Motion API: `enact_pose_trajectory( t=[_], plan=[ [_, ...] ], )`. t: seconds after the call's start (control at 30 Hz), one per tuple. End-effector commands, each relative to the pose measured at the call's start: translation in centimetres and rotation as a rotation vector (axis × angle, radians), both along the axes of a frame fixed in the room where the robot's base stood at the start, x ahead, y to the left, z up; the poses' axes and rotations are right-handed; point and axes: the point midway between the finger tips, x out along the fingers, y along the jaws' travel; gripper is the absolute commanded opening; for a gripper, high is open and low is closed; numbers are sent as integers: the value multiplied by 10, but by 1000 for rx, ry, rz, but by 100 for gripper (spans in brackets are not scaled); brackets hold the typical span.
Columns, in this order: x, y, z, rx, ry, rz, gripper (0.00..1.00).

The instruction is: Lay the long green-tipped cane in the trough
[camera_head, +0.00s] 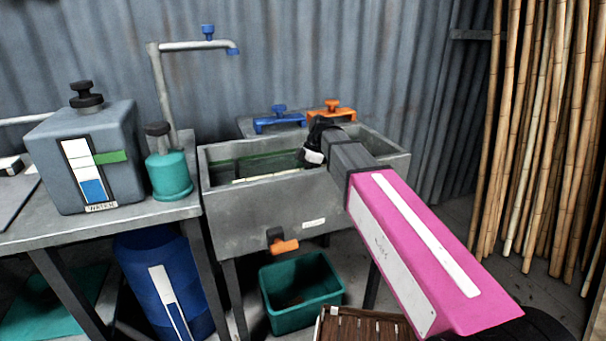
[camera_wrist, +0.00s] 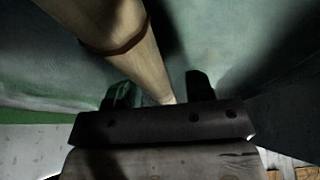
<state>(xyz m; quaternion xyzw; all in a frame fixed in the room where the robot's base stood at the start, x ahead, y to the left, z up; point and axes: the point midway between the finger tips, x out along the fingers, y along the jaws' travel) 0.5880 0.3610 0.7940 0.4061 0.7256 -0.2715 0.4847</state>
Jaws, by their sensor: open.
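The grey trough (camera_head: 255,210) stands in the middle of the head view, with a greenish inside. My gripper (camera_head: 313,157) is down at the trough's opening, small and dark there. In the wrist view my gripper (camera_wrist: 160,91) has its two dark fingers apart. A tan cane (camera_wrist: 125,38) with a darker joint ring runs from the top edge down to between the fingers, with a gap visible on the right finger's side. A pale strip (camera_head: 268,175) lies inside the trough in the head view. No green tip can be made out, and the cane's far end is out of view.
A blue clamp (camera_head: 279,121) and an orange clamp (camera_head: 331,112) sit at the trough's back. A tap pipe (camera_head: 155,85), a grey water tank (camera_head: 88,155) and a teal bottle (camera_head: 169,175) stand left. A green bin (camera_head: 300,300) is below. Tall canes (camera_head: 540,130) lean at right.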

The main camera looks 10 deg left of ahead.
Motion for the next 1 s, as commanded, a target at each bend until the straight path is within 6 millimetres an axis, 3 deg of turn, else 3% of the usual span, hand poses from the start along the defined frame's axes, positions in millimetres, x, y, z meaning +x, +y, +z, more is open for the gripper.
enact_pose_trajectory(
  t=[0.17, 0.7, 1.0],
  plan=[
    [1, -1, 16, 1, -2, -1, 47],
    [21, -33, 104, 1, -1, -2, 47],
    [24, -39, 122, 0, 1, 0, 47]
  ],
)
